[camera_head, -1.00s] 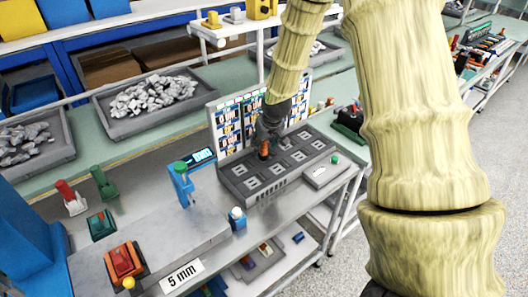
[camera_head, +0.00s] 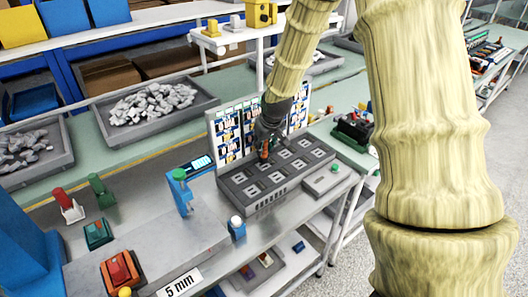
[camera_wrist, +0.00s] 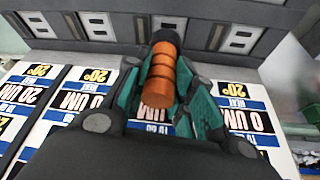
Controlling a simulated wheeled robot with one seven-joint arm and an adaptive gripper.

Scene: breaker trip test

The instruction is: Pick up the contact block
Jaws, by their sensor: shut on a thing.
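The contact block, an orange ribbed cylinder with a dark far end (camera_wrist: 163,75), sits between the teal finger pads of my gripper (camera_wrist: 168,98) in the wrist view. My gripper is shut on it. In the head view my gripper (camera_head: 267,146) is over the back edge of a grey slotted fixture (camera_head: 262,207), in front of the label board, with a little orange showing at its tip. The block's dark end overlaps the fixture's edge in the wrist view. I cannot tell whether they touch.
An upright board with blue, yellow and white labels (camera_head: 228,133) stands right behind the fixture. A blue post with a green top (camera_head: 181,190) and a small blue button unit (camera_head: 236,228) stand to the left. A grey box with a green button (camera_head: 326,180) is at the right.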

